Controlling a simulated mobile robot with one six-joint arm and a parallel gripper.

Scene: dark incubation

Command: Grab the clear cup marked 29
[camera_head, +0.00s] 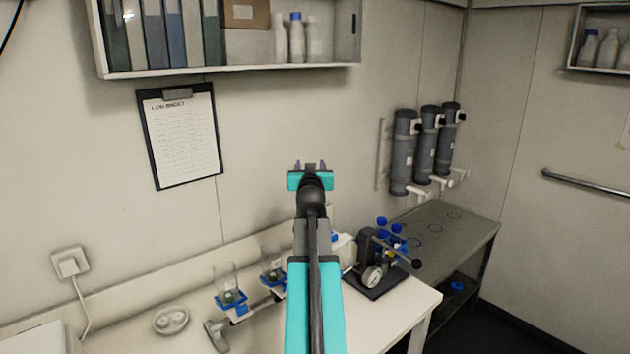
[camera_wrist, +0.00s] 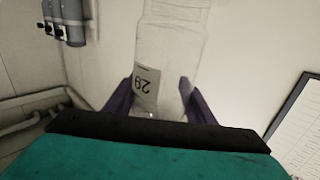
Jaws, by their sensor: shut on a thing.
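The clear cup marked 29 (camera_wrist: 172,55) is between the two dark purple fingers of my gripper (camera_wrist: 160,105) in the wrist view. Its label reads 29 upside down in that view, and its far end is cut off by the top of the frame. My gripper is shut on the cup. In the head view my gripper (camera_head: 310,166) is raised in front of the wall, below the shelf, and the cup cannot be made out there.
Clear cups stand in blue holders (camera_head: 232,302) on the white bench. A wall shelf (camera_head: 230,70) hangs above my gripper, a clipboard (camera_head: 181,138) to the left and grey cylinders (camera_head: 427,150) to the right.

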